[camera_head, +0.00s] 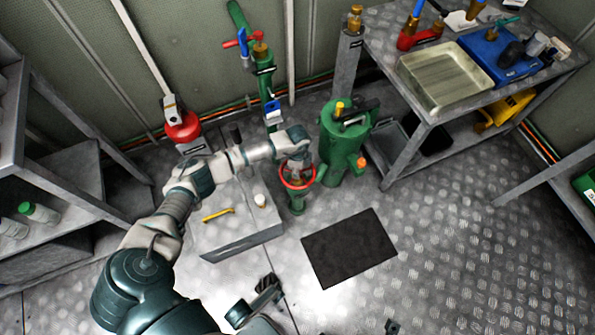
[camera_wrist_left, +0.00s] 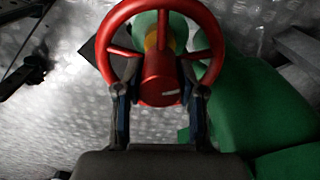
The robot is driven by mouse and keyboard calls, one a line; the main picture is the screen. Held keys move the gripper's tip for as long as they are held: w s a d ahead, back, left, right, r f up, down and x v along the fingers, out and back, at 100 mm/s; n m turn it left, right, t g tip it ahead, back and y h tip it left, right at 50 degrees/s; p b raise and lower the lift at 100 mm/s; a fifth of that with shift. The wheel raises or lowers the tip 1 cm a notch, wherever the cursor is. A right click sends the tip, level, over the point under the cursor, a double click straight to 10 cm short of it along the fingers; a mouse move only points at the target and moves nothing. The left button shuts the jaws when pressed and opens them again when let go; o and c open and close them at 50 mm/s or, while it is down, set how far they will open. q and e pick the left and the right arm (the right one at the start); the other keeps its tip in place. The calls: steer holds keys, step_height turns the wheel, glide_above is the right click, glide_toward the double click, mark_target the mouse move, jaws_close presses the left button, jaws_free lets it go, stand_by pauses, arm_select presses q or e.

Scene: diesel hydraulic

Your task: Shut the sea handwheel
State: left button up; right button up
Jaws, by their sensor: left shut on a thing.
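A red spoked handwheel (camera_head: 284,181) tops a short green valve body (camera_head: 297,205) on the floor, left of the green tank. It fills the upper middle of the left wrist view (camera_wrist_left: 104,42); no name label is readable on it. My left gripper (camera_head: 297,174) reaches down over the wheel from the left. In the left wrist view its two fingers (camera_wrist_left: 160,100) stand either side of the red hub, among the spokes, shut on the wheel. A dark jointed part at the bottom of the head view seems to be my right gripper (camera_head: 254,300); its jaw state is unclear.
A green tank (camera_head: 345,145) stands close right of the wheel. A grey box (camera_head: 240,243) with a yellow-handled tool is at left. A black mat (camera_head: 350,248) lies in front. A metal bench (camera_head: 440,118) with a tray is at back right; shelves stand at left.

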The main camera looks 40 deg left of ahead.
arm_select(q)
steer(key=m, duration=0.3)
steer(key=shift+a+f+m, duration=0.1)
steer(key=shift+f+m, duration=0.05)
steer(key=shift+m, duration=0.25)
steer(key=m, duration=0.3)
steer(key=shift+m, duration=0.3)
steer(key=m, duration=0.5)
steer(key=shift+m, duration=0.3)
steer(key=o, duration=0.9)
steer(key=shift+m, duration=0.3)
steer(key=o, duration=0.3)
steer(key=shift+f, duration=0.15)
